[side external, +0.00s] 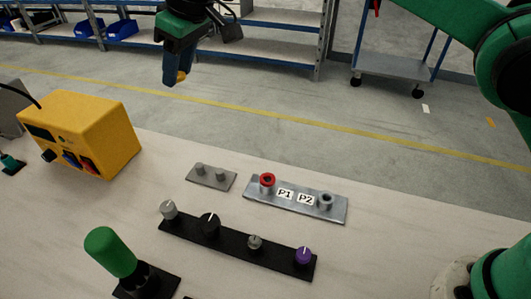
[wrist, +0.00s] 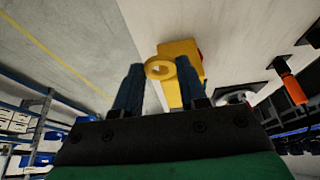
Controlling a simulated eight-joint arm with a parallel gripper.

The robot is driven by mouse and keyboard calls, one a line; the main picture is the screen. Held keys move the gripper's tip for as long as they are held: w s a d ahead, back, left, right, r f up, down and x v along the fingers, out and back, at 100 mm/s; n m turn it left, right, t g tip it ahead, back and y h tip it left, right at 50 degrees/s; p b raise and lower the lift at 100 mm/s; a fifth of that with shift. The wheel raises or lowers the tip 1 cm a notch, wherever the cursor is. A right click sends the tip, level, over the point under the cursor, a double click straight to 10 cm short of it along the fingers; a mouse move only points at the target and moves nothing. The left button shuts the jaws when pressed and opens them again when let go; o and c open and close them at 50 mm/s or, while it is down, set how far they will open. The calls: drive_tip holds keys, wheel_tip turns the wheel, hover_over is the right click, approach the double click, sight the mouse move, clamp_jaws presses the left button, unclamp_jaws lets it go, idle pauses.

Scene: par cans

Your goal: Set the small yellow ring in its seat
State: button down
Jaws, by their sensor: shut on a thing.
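My gripper (side external: 173,72) hangs high at the top of the side external view, above and behind the table. It is shut on the small yellow ring (side external: 182,76). In the wrist view the ring (wrist: 160,67) is held between the fingertips of the gripper (wrist: 158,78), its hole visible. A metal plate (side external: 272,204) on the table bears a red ring (side external: 267,180) at the P1 label and a bare grey round fitting (side external: 326,200) at P2. The ring is well apart from this plate. I cannot tell which fitting is the ring's seat.
A yellow box (side external: 85,135) stands at the table's left. A small plate with two grey pegs (side external: 211,177) lies left of the P1–P2 plate. In front is a black knob panel (side external: 235,245) and a green-handled lever (side external: 110,251). Shelves and a cart (side external: 401,64) stand beyond.

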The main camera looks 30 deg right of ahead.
drive_tip(key=shift+r, duration=0.8)
drive_tip(key=m+t+h, duration=0.1)
drive_tip(key=m+h, duration=0.1)
drive_tip(key=m, duration=0.2)
hover_over(332, 200)
drive_tip(key=f, duration=1.4)
drive_tip(key=shift+w+a+f, duration=0.1)
drive_tip(key=shift+w, duration=0.1)
drive_tip(key=shift+s+f, duration=0.15)
drive_tip(key=shift+f, duration=2.75)
drive_tip(key=shift+f, duration=0.1)
drive_tip(key=c, duration=0.8)
unclamp_jaws()
